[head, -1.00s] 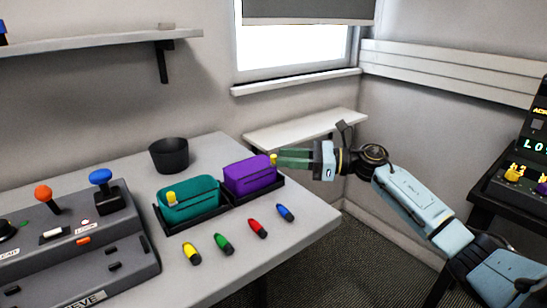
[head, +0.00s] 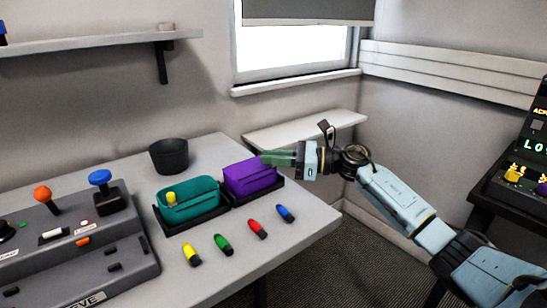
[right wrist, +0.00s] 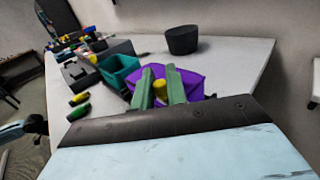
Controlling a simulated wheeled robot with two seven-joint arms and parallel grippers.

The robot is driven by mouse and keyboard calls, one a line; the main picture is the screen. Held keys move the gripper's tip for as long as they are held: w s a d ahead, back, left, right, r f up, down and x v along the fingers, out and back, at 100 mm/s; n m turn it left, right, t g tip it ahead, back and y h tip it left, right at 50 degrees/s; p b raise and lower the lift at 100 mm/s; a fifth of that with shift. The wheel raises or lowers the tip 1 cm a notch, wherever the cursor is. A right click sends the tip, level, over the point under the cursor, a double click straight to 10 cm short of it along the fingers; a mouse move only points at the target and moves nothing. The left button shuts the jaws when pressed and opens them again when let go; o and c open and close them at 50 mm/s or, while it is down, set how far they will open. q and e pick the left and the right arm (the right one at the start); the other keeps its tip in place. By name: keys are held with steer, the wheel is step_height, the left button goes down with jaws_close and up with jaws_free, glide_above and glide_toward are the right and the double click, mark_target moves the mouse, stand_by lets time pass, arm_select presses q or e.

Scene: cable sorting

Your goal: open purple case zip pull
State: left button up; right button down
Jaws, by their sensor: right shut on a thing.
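The purple case (head: 250,180) sits in a dark tray near the back right of the table. It also shows in the right wrist view (right wrist: 195,87). My right gripper (head: 266,158) is at the upper right end of the case, its green fingers pointing left. In the right wrist view, the fingers (right wrist: 160,84) are shut on a yellow zip pull (right wrist: 160,89) at the case. In the head view the fingers hide this pull. My left gripper is not in view.
A teal case (head: 190,205) with its own yellow pull (head: 171,197) stands left of the purple one. Yellow, green, red and blue connectors (head: 257,229) lie in front. A black cup (head: 169,156) stands behind. A joystick console (head: 75,245) fills the left.

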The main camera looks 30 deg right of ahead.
mark_target(259, 172)
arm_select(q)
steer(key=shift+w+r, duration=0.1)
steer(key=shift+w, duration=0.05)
